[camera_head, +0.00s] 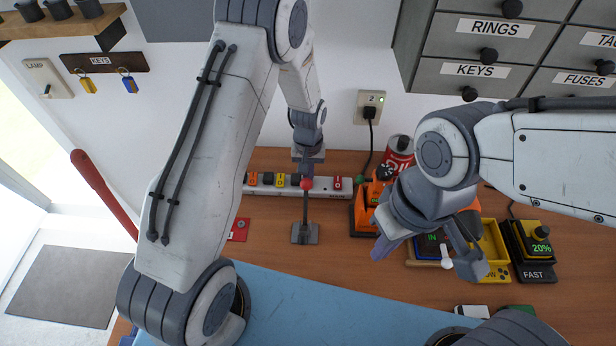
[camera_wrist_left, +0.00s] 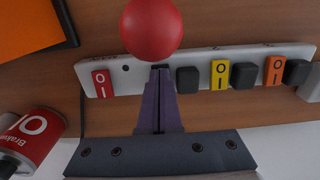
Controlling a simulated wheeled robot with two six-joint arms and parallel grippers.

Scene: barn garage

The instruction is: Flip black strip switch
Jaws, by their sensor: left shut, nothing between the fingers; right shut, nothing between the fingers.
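A long white power strip (camera_head: 322,188) lies along the back of the bench. It carries coloured and black rocker switches. My left gripper (camera_head: 307,174) is over the strip, pointing down, its tips partly behind a red lever ball (camera_head: 306,184). In the left wrist view its purple fingers (camera_wrist_left: 160,72) are shut and empty. Their tips cover a small dark part of the strip between the red switch (camera_wrist_left: 102,83) and a black switch (camera_wrist_left: 187,80); whether they touch it I cannot tell. My right gripper (camera_head: 382,248) is shut over the bench at right, partly hidden by its wrist.
The red ball tops an upright lever on a grey base (camera_head: 305,234) in front of the strip. A red can (camera_head: 399,155), an orange device (camera_head: 362,212), a yellow tray (camera_head: 493,250) and a black dial box (camera_head: 536,245) crowd the right. Drawers (camera_head: 480,60) hang above.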

